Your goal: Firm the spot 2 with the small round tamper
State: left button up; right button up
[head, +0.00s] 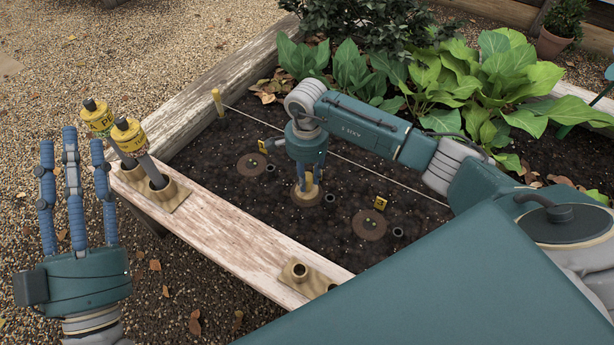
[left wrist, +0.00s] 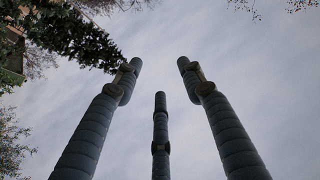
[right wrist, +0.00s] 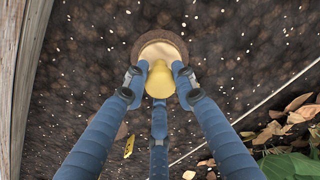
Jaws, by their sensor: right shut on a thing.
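My right gripper (head: 306,176) points straight down over the middle one of three round soil patches, between the left patch (head: 250,165) and the right patch (head: 370,225). It is shut on the small round tamper (head: 305,198), whose yellow handle (right wrist: 158,80) sits between the fingers in the right wrist view. The tamper is upright, its pale round foot over the middle patch, spot 2 by its place in the row. The foot hides most of the patch; I cannot tell whether it presses the soil. My left gripper (head: 73,145) is open and empty, fingers up.
Two yellow-topped tools (head: 97,115) (head: 130,132) stand in holders on the wooden plank (head: 225,225). An empty holder (head: 298,270) is nearer the front. A number 3 tag (head: 380,203) stands by the right patch. A string (head: 360,160) and leafy plants (head: 440,80) lie behind.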

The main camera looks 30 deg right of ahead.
dwell(0.4)
